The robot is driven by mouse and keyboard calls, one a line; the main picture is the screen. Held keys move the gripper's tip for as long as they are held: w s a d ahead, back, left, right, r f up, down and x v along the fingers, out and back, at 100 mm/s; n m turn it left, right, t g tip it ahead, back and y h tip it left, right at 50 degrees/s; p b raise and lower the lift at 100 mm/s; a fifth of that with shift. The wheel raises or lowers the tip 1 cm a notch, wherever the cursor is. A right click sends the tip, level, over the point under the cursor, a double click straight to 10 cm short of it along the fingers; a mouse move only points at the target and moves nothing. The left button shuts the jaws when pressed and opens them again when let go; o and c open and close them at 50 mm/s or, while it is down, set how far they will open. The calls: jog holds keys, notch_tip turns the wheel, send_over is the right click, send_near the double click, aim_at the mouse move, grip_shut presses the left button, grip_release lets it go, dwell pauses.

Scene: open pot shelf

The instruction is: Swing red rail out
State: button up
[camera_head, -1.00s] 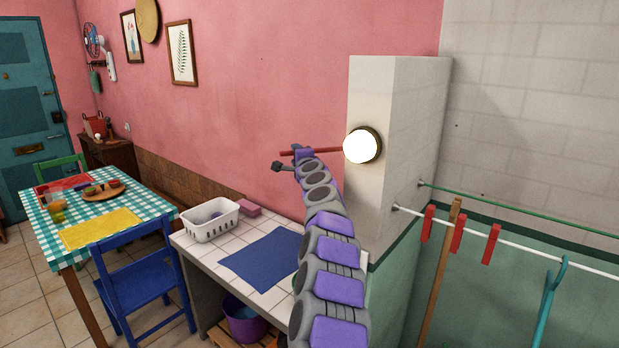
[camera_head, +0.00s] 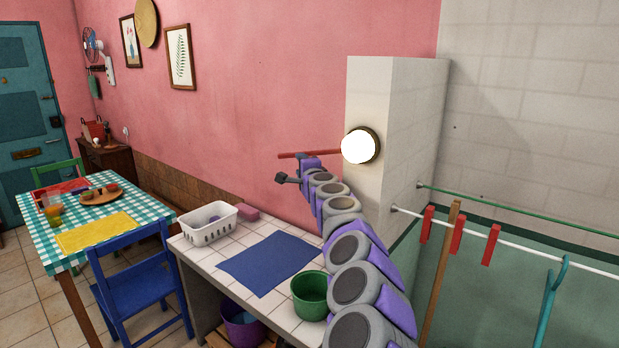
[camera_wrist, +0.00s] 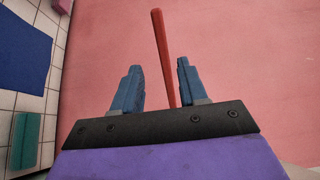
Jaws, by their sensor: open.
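The red rail (camera_head: 296,155) is a thin bar on the pink wall side of the white pillar. It sticks out to the left at the height of the round lamp. In the wrist view the rail (camera_wrist: 162,50) runs lengthwise between the two blue fingers of my gripper (camera_wrist: 159,66), nearer the right finger. The fingers are spread, with visible gaps to the rail.
A white pillar (camera_head: 368,85) with a glowing lamp (camera_head: 358,147) stands right of the rail. Below is a tiled counter (camera_head: 235,251) with a blue mat (camera_head: 268,262), a white basket (camera_head: 206,231) and a green pot (camera_head: 309,295). A white rail (camera_head: 520,246) with red pegs is at right.

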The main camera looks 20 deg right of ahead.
jog(key=s, duration=0.8)
jog(key=shift+a, duration=0.35)
dwell(0.4)
jog(key=shift+c, duration=0.4)
